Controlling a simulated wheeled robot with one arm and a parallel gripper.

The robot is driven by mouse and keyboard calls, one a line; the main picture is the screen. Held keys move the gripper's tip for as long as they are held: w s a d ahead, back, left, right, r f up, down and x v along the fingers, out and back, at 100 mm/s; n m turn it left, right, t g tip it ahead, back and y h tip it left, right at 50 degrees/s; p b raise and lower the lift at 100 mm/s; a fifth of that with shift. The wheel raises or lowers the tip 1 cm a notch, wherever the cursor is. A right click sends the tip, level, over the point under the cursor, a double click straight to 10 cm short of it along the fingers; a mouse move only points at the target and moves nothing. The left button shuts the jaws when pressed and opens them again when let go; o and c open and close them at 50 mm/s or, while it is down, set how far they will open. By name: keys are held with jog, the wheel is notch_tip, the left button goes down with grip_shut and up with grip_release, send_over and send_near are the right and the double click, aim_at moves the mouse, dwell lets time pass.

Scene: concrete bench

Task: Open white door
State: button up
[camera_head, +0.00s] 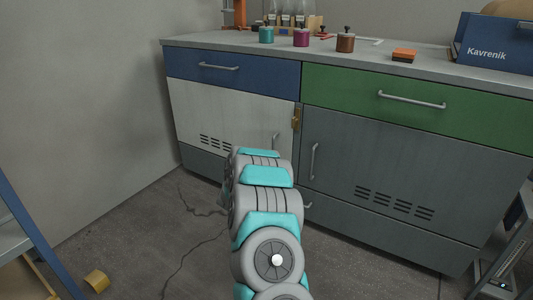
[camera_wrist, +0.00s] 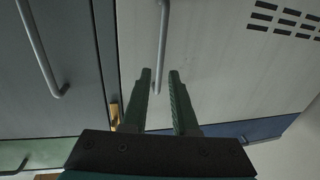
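The white door (camera_head: 228,112) is on the left part of the bench front, below a blue drawer. It looks shut, flush with the front. Its upright metal handle (camera_head: 276,141) is near the door's right edge, partly behind my arm. In the wrist view the white door (camera_wrist: 215,65) fills the middle and right, and its handle (camera_wrist: 162,40) runs down from the top edge. My gripper (camera_wrist: 159,75) is open, its two green fingers pointing at the door. The handle's end shows between the fingers; I cannot tell whether they reach around it. My arm hides the gripper in the head view.
A grey door (camera_head: 385,175) with its own handle (camera_head: 313,161) adjoins on the right, below a green drawer (camera_head: 410,105). A brass-coloured latch (camera_head: 296,119) sits at the seam. Jars stand on the bench top. A yellow piece (camera_head: 97,281) lies on the floor at left.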

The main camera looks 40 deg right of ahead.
jog(key=x, duration=0.7)
jog(key=shift+w+d+b, duration=0.1)
jog(key=shift+d+b, duration=0.1)
jog(key=shift+b, duration=0.15)
grip_shut()
dwell(1.1)
